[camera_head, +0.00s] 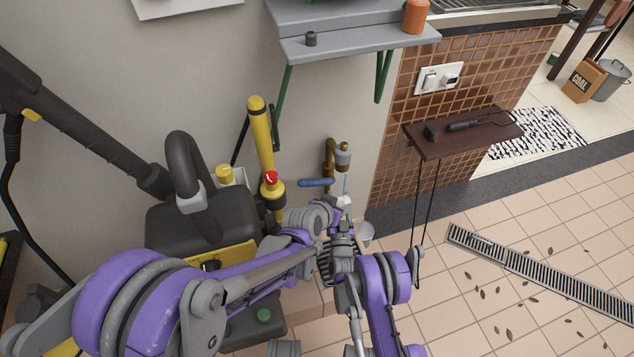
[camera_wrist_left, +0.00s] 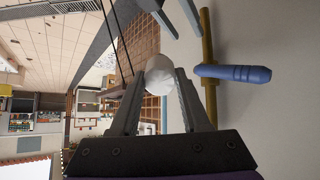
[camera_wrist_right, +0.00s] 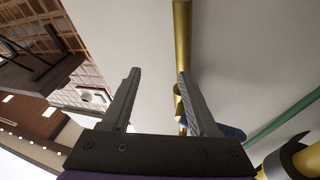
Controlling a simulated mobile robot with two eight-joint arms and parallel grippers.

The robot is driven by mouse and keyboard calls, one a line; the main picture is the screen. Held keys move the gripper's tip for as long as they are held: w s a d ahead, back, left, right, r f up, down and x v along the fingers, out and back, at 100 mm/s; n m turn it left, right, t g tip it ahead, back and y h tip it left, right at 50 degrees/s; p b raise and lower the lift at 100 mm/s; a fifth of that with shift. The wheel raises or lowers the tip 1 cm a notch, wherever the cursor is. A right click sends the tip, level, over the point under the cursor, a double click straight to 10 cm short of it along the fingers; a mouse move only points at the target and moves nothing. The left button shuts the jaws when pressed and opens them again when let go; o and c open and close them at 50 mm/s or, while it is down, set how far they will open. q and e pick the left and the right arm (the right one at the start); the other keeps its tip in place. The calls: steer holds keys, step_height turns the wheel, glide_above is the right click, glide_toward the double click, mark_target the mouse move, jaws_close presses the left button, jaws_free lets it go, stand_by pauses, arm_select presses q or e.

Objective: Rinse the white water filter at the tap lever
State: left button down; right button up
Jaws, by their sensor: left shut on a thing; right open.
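The white water filter (camera_wrist_left: 158,82) is between the fingertips of my left gripper (camera_wrist_left: 160,74), which is shut on it. In the head view the filter (camera_head: 344,201) shows as a small white patch below the brass tap (camera_head: 341,157). A thin pale streak, seemingly water, runs from the spout down to it. The blue tap lever (camera_head: 316,182) sticks out to the left and also shows in the left wrist view (camera_wrist_left: 235,73). My right gripper (camera_wrist_right: 159,73) is open and empty; in its view the lever (camera_wrist_right: 232,132) is partly hidden behind the right finger.
A yellow cylinder (camera_head: 261,135) and a black-and-yellow machine (camera_head: 190,228) stand left of the tap. A dark wooden shelf (camera_head: 463,135) with tools is at the right. A grey wall shelf (camera_head: 350,42) hangs above.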

steer(key=w+d+r+n+y, duration=0.2)
steer(key=w+d+r+n, duration=0.2)
steer(key=d, duration=0.4)
steer(key=w+d+r+n+t+y, duration=0.1)
steer(key=w+d+r+n, duration=0.25)
steer(key=d, duration=0.35)
steer(key=w+d+r+n+y, duration=0.2)
steer(key=w+d+r+n, duration=0.25)
steer(key=d, duration=0.35)
steer(key=w+d+r+n+g+y, duration=0.1)
steer(key=d+r+g+y, duration=0.15)
steer(key=r, duration=0.25)
steer(key=w+d+r+n+g+y, duration=0.1)
steer(key=w+d+r+g+y, duration=0.1)
steer(key=d+r+g, duration=0.3)
steer(key=n+g+y, duration=0.2)
steer(key=n+g, duration=0.9)
steer(key=g, duration=0.6)
glide_toward(321, 180)
steer(key=x, duration=1.1)
steer(key=shift+a+f, duration=0.2)
steer(key=shift+a, duration=0.1)
steer(key=shift+c, duration=0.2)
